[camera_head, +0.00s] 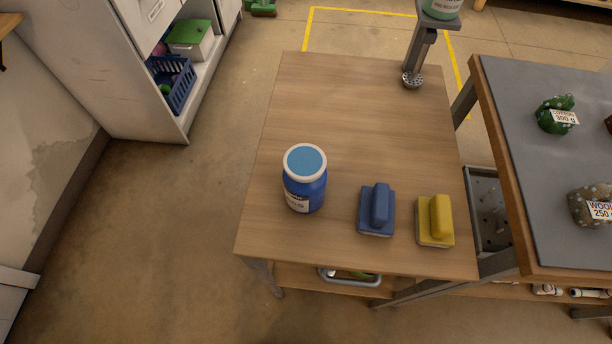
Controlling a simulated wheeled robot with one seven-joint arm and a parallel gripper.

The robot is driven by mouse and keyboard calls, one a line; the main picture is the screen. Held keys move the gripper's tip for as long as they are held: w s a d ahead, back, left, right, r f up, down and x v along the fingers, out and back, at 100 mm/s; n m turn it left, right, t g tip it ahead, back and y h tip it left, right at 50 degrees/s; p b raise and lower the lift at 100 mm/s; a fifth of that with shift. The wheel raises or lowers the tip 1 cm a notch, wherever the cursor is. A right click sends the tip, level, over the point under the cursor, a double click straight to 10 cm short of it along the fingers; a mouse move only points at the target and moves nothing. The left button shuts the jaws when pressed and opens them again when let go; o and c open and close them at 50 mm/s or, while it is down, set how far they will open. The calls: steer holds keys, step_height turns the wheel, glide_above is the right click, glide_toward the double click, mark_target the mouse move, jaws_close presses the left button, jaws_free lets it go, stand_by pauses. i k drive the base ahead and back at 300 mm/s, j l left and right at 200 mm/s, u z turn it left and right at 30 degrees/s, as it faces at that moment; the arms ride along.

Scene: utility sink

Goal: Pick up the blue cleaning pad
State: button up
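The blue cleaning pad (376,210) lies flat on the wooden table (345,110), near its front edge, with its raised handle upward. A yellow cleaning pad (435,221) of the same shape lies just to its right, with a small gap between them. A blue jar (304,180) with a white-rimmed lid stands upright to the left of the blue pad, apart from it. My gripper is not in view.
A grey stand (420,52) holding a green-labelled container (441,8) is at the table's far right corner. A grey-topped bench (540,180) with labelled yarn-like bundles stands to the right. The table's middle and far left are clear.

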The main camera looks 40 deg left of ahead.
mark_target(376, 212)
steer(key=u, duration=0.3)
steer(key=k+l+u, duration=0.1)
steer(key=u, duration=0.35)
steer(key=k+l+u, duration=0.15)
steer(key=u, duration=0.25)
steer(key=k+l+u, duration=0.15)
steer(key=u, duration=0.3)
steer(key=k+l, duration=0.1)
steer(key=k, duration=0.2)
steer(key=k+l, duration=0.1)
steer(key=k, duration=0.2)
steer(key=i, duration=0.35)
